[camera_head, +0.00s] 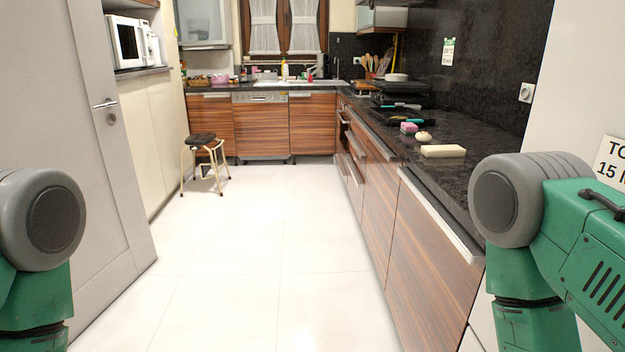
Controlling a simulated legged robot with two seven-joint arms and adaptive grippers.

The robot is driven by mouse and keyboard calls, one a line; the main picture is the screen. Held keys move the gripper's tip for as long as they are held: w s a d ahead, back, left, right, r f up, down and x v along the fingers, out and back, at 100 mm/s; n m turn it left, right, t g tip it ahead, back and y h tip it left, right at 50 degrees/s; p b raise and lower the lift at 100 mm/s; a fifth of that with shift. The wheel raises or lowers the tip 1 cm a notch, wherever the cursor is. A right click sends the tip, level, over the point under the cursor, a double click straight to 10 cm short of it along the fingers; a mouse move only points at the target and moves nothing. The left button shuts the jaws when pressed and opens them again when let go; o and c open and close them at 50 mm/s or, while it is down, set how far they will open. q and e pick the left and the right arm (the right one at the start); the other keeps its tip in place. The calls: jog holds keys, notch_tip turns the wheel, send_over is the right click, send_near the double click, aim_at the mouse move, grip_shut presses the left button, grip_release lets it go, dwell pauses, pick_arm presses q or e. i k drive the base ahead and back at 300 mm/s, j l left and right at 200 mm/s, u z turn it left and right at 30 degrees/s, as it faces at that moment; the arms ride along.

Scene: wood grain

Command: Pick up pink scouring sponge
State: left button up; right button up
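A small pink sponge (408,128) with a darker, bluish side lies on the dark stone counter (463,180) along the right wall. It sits just left of a round cream-coloured item (424,136) and behind a pale rectangular block (443,151). Another pink item (219,79) stands far off on the back counter; it is too small to identify. My green and grey arm parts show at the lower left and at the right. Neither gripper is in view, and both are well away from the sponge.
White tiled floor (235,250) lies open ahead. A stool (204,160) stands near the back left cabinets. A grey door (95,180) stands at the left. Wood-grain cabinets (412,245) with bar handles run along the right. Dark pans or trays (398,98) lie farther along the counter.

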aim_at(408, 128)
jog(key=i, duration=2)
